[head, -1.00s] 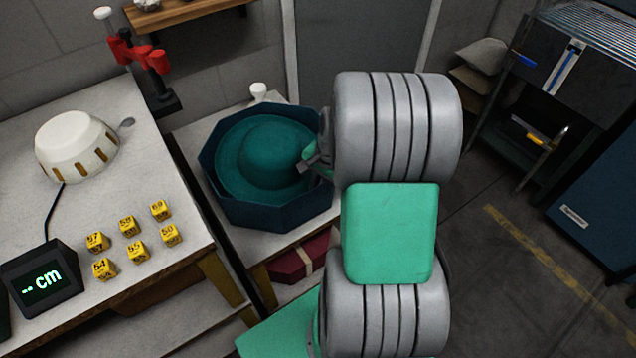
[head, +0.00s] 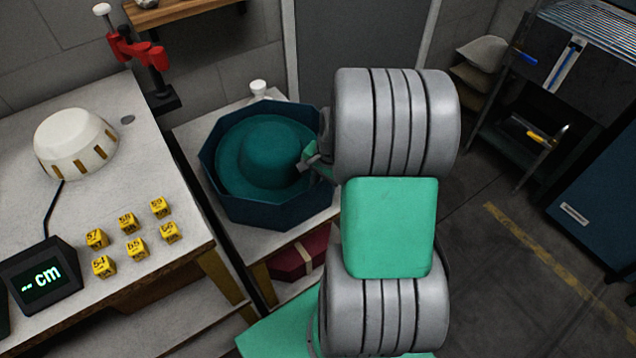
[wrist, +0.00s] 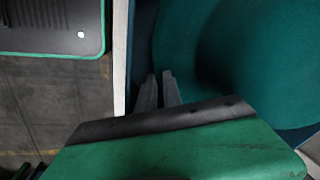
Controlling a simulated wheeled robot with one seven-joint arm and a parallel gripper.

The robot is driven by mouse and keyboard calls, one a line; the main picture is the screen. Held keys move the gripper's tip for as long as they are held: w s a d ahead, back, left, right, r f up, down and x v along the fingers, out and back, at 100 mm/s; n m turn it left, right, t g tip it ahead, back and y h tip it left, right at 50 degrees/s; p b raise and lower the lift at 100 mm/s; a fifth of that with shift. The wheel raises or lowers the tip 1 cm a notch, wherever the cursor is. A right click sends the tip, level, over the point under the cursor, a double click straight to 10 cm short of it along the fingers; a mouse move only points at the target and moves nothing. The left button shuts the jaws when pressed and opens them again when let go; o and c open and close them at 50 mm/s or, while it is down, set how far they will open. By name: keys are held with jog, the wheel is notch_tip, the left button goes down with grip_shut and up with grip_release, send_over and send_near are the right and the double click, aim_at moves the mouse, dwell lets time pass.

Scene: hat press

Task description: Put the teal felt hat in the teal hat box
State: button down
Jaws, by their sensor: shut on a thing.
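The teal felt hat (head: 270,150) lies brim down inside the open octagonal teal hat box (head: 250,212), crown up. The box walls stand around its brim. My gripper (head: 306,160) is at the right side of the box, shut on the hat's brim. In the wrist view the two fingers (wrist: 161,90) are close together at the brim of the hat (wrist: 200,50), beside the box wall (wrist: 142,45). Most of my gripper is hidden behind my arm in the head view.
The box stands on a white-topped side table (head: 190,135) with a white knob (head: 258,88) behind it. A red box (head: 300,262) lies on the shelf below. The left bench holds a white hat block (head: 75,143), yellow number cubes (head: 130,238) and a display (head: 42,278).

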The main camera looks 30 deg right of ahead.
jog(key=c, duration=1.4)
grip_release()
jog(key=shift+c, duration=0.2)
jog(key=a+p+v, duration=0.1)
jog(key=v, duration=0.7)
jog(key=s+a+r+n+p, duration=0.2)
jog(key=a+r+n+p, duration=0.3)
jog(key=r, duration=0.5)
jog(key=s+a+r+n+t+h+p, duration=0.1)
jog(key=s+a+r+n+p, duration=0.2)
jog(key=a+r+n, duration=0.6)
jog(key=a+p, duration=0.2)
jog(key=a, duration=0.1)
jog(key=shift+r+p, duration=0.35)
jog(key=shift+r, duration=0.05)
jog(key=shift+s, duration=0.1)
